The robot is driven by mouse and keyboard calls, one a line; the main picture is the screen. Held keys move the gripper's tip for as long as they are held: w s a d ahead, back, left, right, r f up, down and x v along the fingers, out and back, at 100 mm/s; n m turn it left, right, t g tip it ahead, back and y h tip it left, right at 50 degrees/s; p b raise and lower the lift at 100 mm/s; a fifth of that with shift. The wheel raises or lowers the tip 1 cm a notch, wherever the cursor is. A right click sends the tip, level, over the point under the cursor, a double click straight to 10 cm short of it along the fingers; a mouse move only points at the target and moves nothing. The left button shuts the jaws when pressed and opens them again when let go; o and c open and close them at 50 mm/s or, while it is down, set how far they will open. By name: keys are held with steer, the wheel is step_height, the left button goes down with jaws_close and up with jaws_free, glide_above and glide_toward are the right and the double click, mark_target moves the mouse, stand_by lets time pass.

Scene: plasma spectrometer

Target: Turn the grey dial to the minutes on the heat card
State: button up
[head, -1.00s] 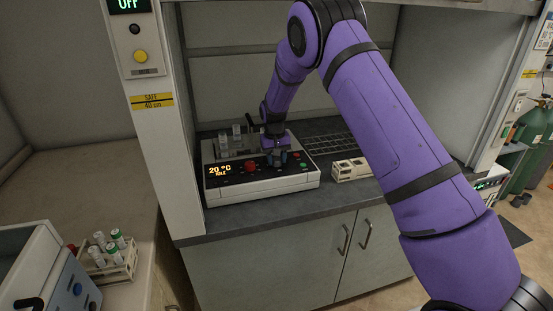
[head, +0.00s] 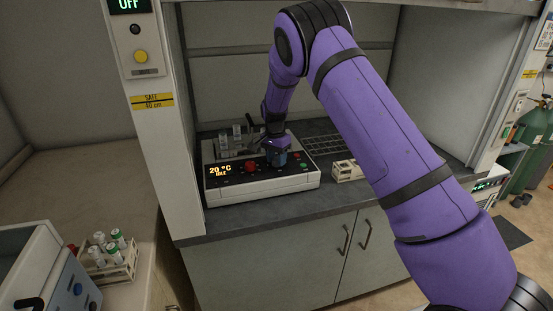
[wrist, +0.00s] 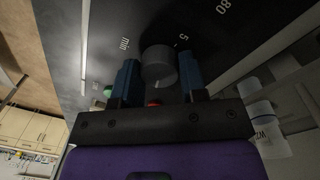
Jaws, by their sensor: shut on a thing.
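The grey dial (wrist: 158,66) sits on the dark panel of a heater unit (head: 262,187). In the wrist view, my gripper (wrist: 160,78) has one blue finger on each side of the dial and is shut on it. Printed marks "min", "5" and "80" lie around the dial. In the head view, my gripper (head: 277,162) points down onto the panel and hides the dial. The lit display (head: 220,171) reads 20 °C; its smaller second line is hard to read. I cannot make out a heat card.
A red knob (head: 251,167) is left of my gripper on the same panel. Clear vials (head: 237,133) stand behind the panel. A pale rack (head: 346,171) is to the right. The hood's white post (head: 155,120) stands at the left. Capped tubes (head: 108,247) stand on the left bench.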

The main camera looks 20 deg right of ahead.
mark_target(275, 159)
steer(key=shift+m, duration=0.6)
steer(key=o, duration=0.9)
steer(key=shift+r, duration=0.1)
steer(key=r, duration=1)
steer(key=shift+w+a+r, duration=0.15)
steer(key=shift+w+r, duration=0.15)
steer(key=shift+s, duration=0.15)
